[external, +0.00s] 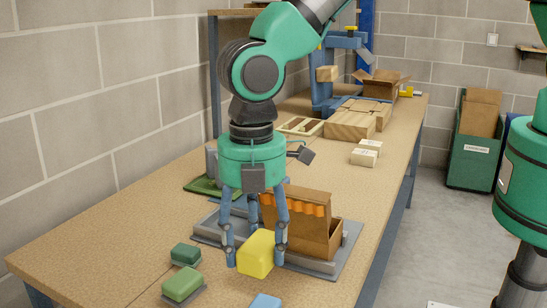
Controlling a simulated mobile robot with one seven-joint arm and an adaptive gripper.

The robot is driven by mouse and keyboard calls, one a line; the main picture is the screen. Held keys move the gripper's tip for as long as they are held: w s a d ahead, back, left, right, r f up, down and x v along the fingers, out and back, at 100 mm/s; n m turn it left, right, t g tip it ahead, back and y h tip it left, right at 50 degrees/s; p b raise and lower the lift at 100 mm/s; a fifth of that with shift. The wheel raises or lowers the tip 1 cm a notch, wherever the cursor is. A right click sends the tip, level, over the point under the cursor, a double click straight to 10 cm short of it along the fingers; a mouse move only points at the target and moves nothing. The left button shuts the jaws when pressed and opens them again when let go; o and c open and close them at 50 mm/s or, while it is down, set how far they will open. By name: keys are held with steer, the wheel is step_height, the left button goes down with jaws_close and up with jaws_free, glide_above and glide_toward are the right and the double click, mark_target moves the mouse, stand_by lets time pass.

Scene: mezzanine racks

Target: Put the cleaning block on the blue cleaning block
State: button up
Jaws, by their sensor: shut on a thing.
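A yellow cleaning block (256,254) is between the fingers of my gripper (254,257), which is shut on it. My gripper points straight down over the front part of the workbench. I cannot tell whether the yellow block touches the surface beneath it or hangs just above it. The blue cleaning block (265,301) is at the bottom edge of the picture, in front of the yellow block and apart from it. Its lower part is cut off by the frame, and its visible top is bare.
Two green blocks, a dark one (186,253) and a lighter one (183,284), sit left of my gripper. An open brown box (318,227) on a grey tray (339,264) stands close behind and right. Wooden blocks (350,124) and white boxes (366,152) are farther back. The bench's left front is clear.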

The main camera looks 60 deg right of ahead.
stand_by(0.3)
steer(key=p, duration=0.1)
glide_above(256, 305)
steer(key=shift+f, duration=3.1)
steer(key=shift+f, duration=0.1)
steer(key=shift+f+p, duration=0.3)
steer(key=shift+f, duration=1.5)
steer(key=shift+f, duration=0.1)
steer(key=shift+f, duration=0.1)
steer(key=o, duration=1.2)
steer(key=shift+r, duration=0.2)
